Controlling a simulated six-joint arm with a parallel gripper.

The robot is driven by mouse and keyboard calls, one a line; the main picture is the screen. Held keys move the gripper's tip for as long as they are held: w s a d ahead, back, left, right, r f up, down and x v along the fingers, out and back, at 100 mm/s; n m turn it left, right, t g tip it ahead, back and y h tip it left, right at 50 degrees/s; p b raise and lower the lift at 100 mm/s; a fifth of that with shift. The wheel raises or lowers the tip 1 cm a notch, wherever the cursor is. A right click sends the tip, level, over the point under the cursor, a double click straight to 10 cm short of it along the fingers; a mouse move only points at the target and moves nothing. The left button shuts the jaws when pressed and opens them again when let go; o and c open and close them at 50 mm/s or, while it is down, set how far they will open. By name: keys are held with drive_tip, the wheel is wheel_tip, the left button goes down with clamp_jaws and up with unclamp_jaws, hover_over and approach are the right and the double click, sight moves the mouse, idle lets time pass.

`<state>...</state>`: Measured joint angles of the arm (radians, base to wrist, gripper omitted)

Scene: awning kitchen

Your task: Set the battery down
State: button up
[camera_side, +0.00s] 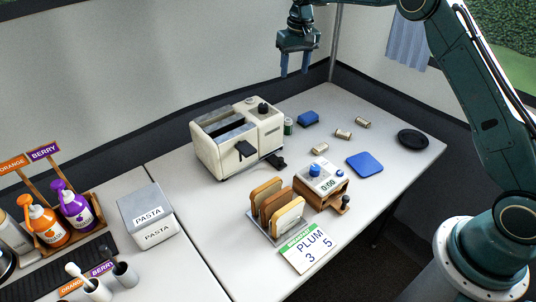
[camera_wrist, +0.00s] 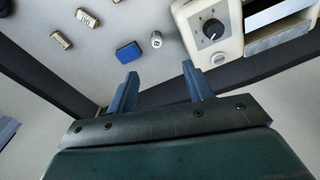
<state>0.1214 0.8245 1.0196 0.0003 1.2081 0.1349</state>
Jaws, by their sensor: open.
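A small green cylinder with a pale top, which looks like the battery (camera_side: 288,127), stands upright on the table beside the toaster's right side. It also shows in the wrist view (camera_wrist: 156,40), beyond and between my fingertips. Several small tan cylinders with dark marks lie on their sides, one of them near the blue block (camera_side: 343,134); I cannot tell for sure what they are. My gripper (camera_side: 295,73) is open and empty, raised well above the back of the table with its fingers pointing down. In the wrist view, nothing is between its fingers (camera_wrist: 160,72).
A cream toaster (camera_side: 210,150) stands left of the cylinders. A blue block (camera_side: 308,118), a blue coaster (camera_side: 364,164) and a black round dish (camera_side: 412,139) lie around. The right table edge is mostly clear.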

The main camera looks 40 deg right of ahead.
drive_tip(key=s+a+r+n+t, duration=0.1)
drive_tip(key=s+a+r, duration=0.2)
drive_tip(key=s+r, duration=0.6)
drive_tip(key=s+a+r+n+t, duration=0.1)
drive_tip(key=s+a+r, duration=0.1)
drive_tip(key=s+r, duration=0.7)
drive_tip(key=s+a+f+t, duration=0.1)
drive_tip(key=s+f, duration=0.2)
drive_tip(key=s, duration=0.9)
drive_tip(key=s+a+f+n+t, duration=0.1)
drive_tip(key=s+f, duration=0.2)
drive_tip(key=s, duration=1)
drive_tip(key=shift+s+a+f+t, duration=0.2)
drive_tip(key=shift+a+f+t, duration=0.05)
drive_tip(key=shift+f+t, duration=0.1)
